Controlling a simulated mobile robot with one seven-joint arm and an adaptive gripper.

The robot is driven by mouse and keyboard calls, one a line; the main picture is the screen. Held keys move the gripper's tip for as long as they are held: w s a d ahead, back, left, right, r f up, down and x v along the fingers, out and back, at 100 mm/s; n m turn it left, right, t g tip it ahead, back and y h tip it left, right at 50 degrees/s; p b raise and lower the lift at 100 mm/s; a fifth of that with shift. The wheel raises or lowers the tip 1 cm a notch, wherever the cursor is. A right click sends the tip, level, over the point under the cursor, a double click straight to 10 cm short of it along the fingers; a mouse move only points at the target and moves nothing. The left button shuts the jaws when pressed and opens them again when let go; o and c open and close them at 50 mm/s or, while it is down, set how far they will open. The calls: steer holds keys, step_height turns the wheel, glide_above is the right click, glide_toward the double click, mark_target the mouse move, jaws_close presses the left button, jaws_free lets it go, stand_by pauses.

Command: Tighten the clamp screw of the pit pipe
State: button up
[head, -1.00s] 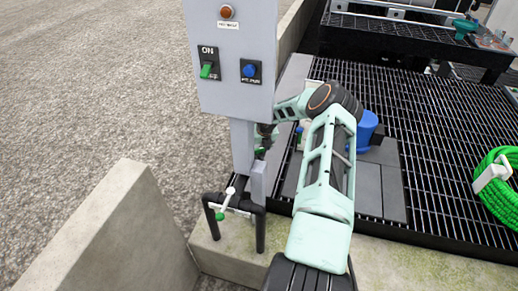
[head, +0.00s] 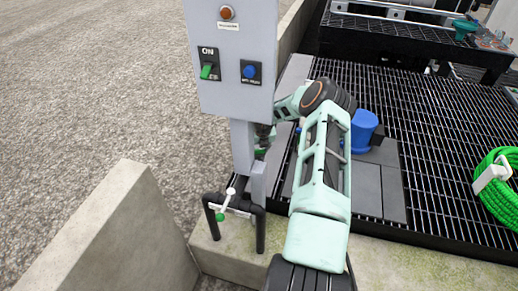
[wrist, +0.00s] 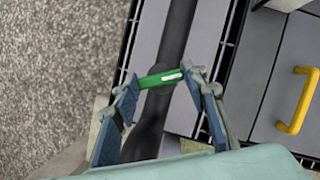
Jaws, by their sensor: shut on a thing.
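A green bar with a pale end (wrist: 152,81), which looks like the clamp screw's handle, spans the gap between the fingertips of my gripper (wrist: 161,77) in the wrist view. Both blue-padded fingers touch its ends. The bar lies across a dark pipe (wrist: 180,25), which looks like the pit pipe. In the head view my gripper is mostly hidden behind the post of the grey control box. A little green shows beside that post, but the clamp itself cannot be made out there.
The grey control box (head: 236,88) stands close left of my arm. A black pipe frame with a white-and-green lever (head: 226,200) is below it. A blue cylinder (head: 362,132) stands right of my arm on the grating. A yellow handle (wrist: 299,100) shows at right in the wrist view.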

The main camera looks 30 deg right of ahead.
stand_by(0.3)
steer(key=o, duration=1.2)
steer(key=shift+c, duration=0.2)
steer(key=shift+r, duration=0.15)
steer(key=v, duration=0.7)
steer(key=shift+s+r, duration=0.1)
steer(key=shift+s, duration=0.05)
